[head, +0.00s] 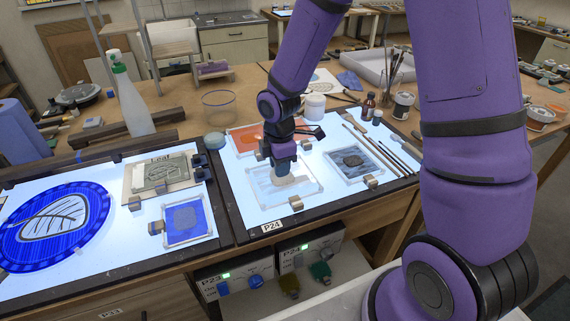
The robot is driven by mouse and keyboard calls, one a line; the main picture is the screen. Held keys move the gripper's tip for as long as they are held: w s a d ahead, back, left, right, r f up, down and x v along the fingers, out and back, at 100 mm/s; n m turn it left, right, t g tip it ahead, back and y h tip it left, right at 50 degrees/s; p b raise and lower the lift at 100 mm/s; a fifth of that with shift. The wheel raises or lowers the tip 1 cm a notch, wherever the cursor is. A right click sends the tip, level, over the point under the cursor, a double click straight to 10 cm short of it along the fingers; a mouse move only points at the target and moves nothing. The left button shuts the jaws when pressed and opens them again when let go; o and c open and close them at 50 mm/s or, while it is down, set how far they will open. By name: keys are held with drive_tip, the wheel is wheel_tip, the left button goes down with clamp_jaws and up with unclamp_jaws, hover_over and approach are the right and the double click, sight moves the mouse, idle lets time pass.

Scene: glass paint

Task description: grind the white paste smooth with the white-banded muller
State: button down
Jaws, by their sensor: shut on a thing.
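My gripper (284,158) points down over the near left part of the right-hand light table. It is shut on a muller (286,175), of which only the lower part shows beneath the fingers. The muller stands about upright over a clear glass slab (262,198) and seems to touch it. The white paste is hard to make out against the bright slab. My fingers hide the muller's handle, and I cannot make out its band clearly.
An orange-red slab (245,139) lies behind and a grey slab (354,162) to the right. Metal blocks stand at the slab edges, including one in front (296,203). Brushes (398,158) lie at the right. A blue slab (188,221) lies on the left light table.

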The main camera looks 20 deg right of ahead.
drive_tip(key=shift+a, duration=0.5)
drive_tip(key=shift+s+a, duration=0.45)
drive_tip(key=shift+s, duration=0.15)
drive_tip(key=shift+r, duration=2.55)
